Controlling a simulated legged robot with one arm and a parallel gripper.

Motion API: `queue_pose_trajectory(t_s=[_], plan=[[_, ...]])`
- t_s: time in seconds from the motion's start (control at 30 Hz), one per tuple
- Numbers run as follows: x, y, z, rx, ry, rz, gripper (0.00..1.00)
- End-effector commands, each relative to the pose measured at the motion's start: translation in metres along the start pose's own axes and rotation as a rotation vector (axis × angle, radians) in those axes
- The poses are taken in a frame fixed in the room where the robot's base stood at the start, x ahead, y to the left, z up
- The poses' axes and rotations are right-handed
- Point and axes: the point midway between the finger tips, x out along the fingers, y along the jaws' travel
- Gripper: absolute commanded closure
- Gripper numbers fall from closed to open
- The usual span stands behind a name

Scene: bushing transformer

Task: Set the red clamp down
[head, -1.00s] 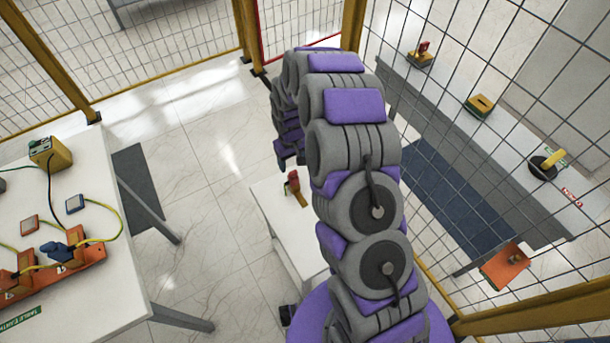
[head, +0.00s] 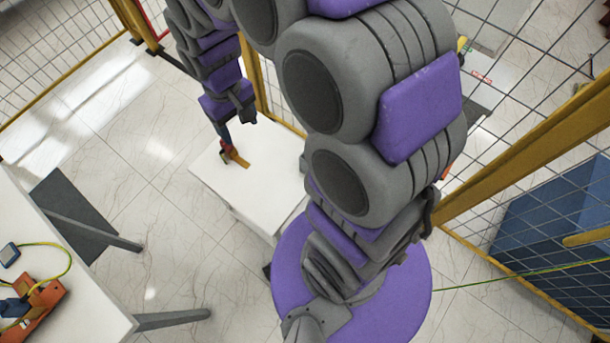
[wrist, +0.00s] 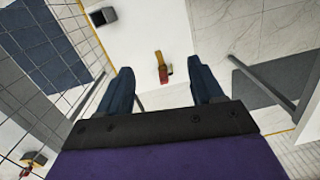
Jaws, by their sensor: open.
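The red clamp (head: 226,151) sits with a yellow-brown part (head: 239,161) on top of a white stand (head: 208,172). In the wrist view the clamp (wrist: 163,74) lies beyond the fingers, in line with the gap between them, and does not touch either. My gripper (wrist: 161,68) is open, with its two dark blue fingers spread wide and nothing between them. In the head view the gripper (head: 222,132) hangs just above the clamp, its fingers partly hidden by my wrist.
A white table (head: 80,290) with an orange fixture (head: 35,305) and a yellow cable stands at the lower left. Mesh fencing (head: 545,190) with yellow posts runs along the right. A dark box (wrist: 103,16) shows at the wrist view's top left. Tiled floor lies between table and stand.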

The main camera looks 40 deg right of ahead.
Motion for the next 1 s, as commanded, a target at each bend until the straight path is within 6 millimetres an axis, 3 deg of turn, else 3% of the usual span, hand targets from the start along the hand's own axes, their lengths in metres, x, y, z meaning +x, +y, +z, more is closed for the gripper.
queue_pose_trajectory(t_s=[0.1, 0.3, 0.6, 0.77, 1.0], plan=[[-0.021, -0.001, 0.041, 0.03, -0.007, 0.004, 0.34], [-0.042, -0.005, 0.111, 0.089, -0.032, 0.009, 0.34], [-0.05, -0.015, 0.199, 0.178, -0.067, 0.006, 0.34], [-0.049, -0.018, 0.218, 0.201, -0.075, 0.003, 0.34], [-0.049, -0.019, 0.221, 0.205, -0.077, 0.002, 0.34]])
